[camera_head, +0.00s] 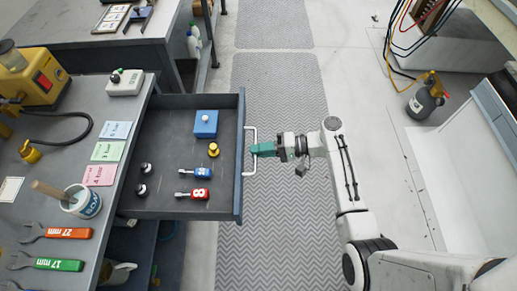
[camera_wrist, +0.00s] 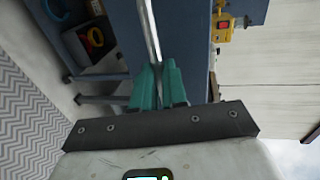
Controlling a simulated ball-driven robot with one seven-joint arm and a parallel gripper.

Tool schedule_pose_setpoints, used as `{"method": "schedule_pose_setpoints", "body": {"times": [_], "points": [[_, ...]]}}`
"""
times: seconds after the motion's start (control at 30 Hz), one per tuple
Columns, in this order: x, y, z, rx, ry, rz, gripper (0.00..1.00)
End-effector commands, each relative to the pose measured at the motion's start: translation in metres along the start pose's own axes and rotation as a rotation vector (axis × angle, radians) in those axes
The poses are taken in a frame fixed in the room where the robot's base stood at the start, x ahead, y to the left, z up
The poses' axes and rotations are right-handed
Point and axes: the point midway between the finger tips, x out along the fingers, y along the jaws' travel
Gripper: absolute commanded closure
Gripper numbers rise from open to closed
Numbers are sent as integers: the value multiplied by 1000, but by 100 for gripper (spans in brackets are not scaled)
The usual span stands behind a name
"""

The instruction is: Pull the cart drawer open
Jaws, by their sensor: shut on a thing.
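The cart drawer (camera_head: 170,128) stands pulled out from the cart, with its inside in full view from the body camera. Its pale bar handle (camera_head: 247,170) is fixed to the right-hand front face. My gripper (camera_head: 258,149) has green fingers and is shut on the handle near its middle. In the wrist view the green fingers (camera_wrist: 159,88) close around the handle bar (camera_wrist: 149,30), which runs up and away from them. The part of the bar between the fingers is hidden.
In the drawer lie a blue box (camera_head: 205,124), a yellow knob-shaped piece (camera_head: 213,149), a red tagged piece (camera_head: 200,194) and other small parts. The cart top (camera_head: 60,155) holds wrenches and a cup. Patterned floor mat (camera_head: 285,100) lies clear beyond the handle.

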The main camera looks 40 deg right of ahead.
Motion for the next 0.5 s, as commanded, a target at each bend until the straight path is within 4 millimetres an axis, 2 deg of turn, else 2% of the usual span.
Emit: {"method": "schedule_pose_setpoints", "body": {"times": [0.17,0.2,0.43,0.5], "points": [[0,1,0,2,1,2,100],[0,1,0,2,1,2,85],[0,1,0,1,1,1,63],[0,0,0,1,0,1,62]]}}
